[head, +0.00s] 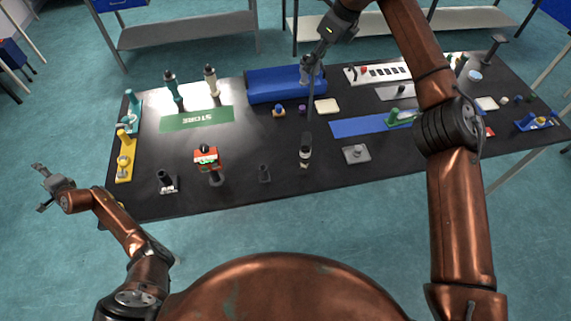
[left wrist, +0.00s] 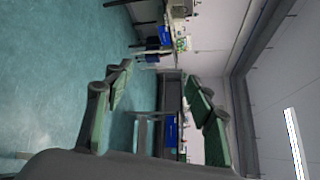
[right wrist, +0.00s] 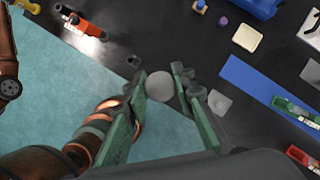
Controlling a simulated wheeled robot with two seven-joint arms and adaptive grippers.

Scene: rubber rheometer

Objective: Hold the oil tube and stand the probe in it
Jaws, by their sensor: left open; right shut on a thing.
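My right gripper (head: 316,52) is high over the table, shut on the grey probe (head: 309,100), whose thin shaft hangs down nearly upright. The right wrist view shows the probe's round grey end (right wrist: 160,86) between the fingers (right wrist: 158,78). Below the shaft stands a small dark upright tube with a pale band (head: 305,153), which looks like the oil tube. I cannot tell whether the probe's tip is in it or above it. In the right wrist view the probe hides the tube. My left gripper (head: 42,188) is open and empty, off the table's left edge; its fingers (left wrist: 163,92) have nothing between them.
A red and green device (head: 207,160), a dark holder (head: 264,173) and a grey plate (head: 356,154) stand near the front edge. A blue rack (head: 270,88) lies behind the probe. A blue mat (head: 355,127) is to the right. The green STORE mat (head: 195,120) is bare.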

